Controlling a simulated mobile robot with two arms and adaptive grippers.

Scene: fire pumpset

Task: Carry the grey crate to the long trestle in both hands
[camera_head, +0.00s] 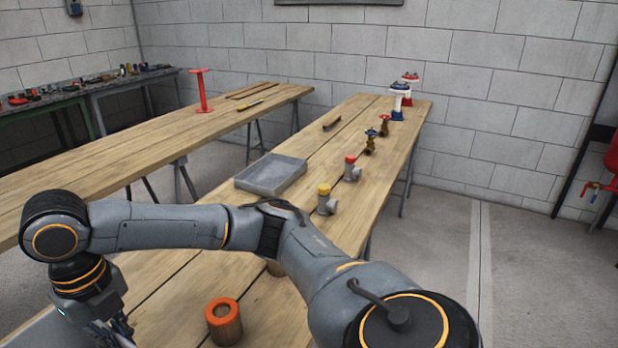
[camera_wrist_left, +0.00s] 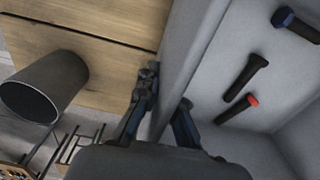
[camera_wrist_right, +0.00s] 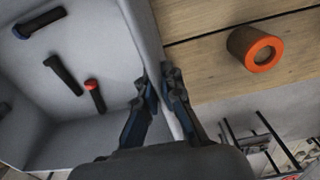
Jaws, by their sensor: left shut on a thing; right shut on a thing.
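The grey crate (camera_wrist_left: 228,88) fills much of both wrist views. In the right wrist view the crate (camera_wrist_right: 80,40) holds a blue-headed bolt (camera_wrist_right: 40,22), a black bolt (camera_wrist_right: 63,75) and a red-tipped bolt (camera_wrist_right: 95,97). My left gripper (camera_wrist_left: 163,100) is shut on one crate wall. My right gripper (camera_wrist_right: 162,85) is shut on another wall. In the head view only a grey corner of the crate (camera_head: 35,335) shows at the bottom left. Two wooden trestle tables show, a left one (camera_head: 140,140) and a nearer one (camera_head: 215,285). I cannot tell whether the crate touches wood.
On the nearer table stand an orange-rimmed cylinder (camera_head: 224,322), a grey tray (camera_head: 271,174), a yellow-capped fitting (camera_head: 326,203), a red-capped fitting (camera_head: 351,170) and several valves. A red stand (camera_head: 201,92) is on the left table.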

